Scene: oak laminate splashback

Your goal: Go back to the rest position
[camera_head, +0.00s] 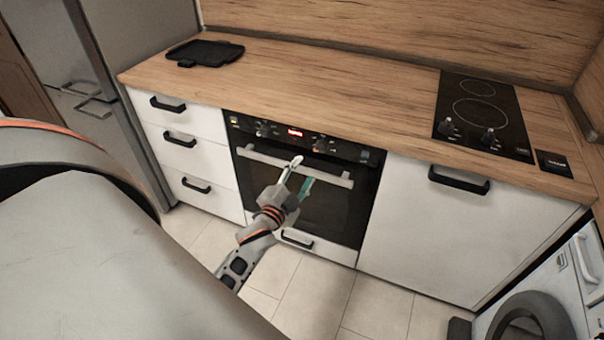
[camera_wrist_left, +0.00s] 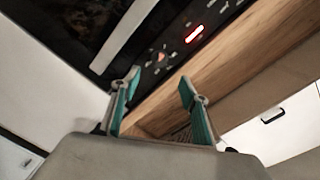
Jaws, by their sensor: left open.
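My left gripper (camera_head: 302,172) is in front of the oven, its teal-lined fingers apart and pointing up near the oven handle (camera_head: 260,155). In the left wrist view the two fingers (camera_wrist_left: 159,79) are spread with nothing between them. The oven handle (camera_wrist_left: 124,35) crosses the upper left there, clear of the fingers. The oven door (camera_head: 335,212) looks shut. My right gripper shows in neither view.
The wooden worktop (camera_head: 330,85) holds a black tray (camera_head: 205,52) at left and a cooktop (camera_head: 482,110) at right. White drawers (camera_head: 190,150) and a cabinet (camera_head: 430,230) flank the oven. A washing machine (camera_head: 545,290) stands lower right. Tiled floor (camera_head: 310,295) lies open in front.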

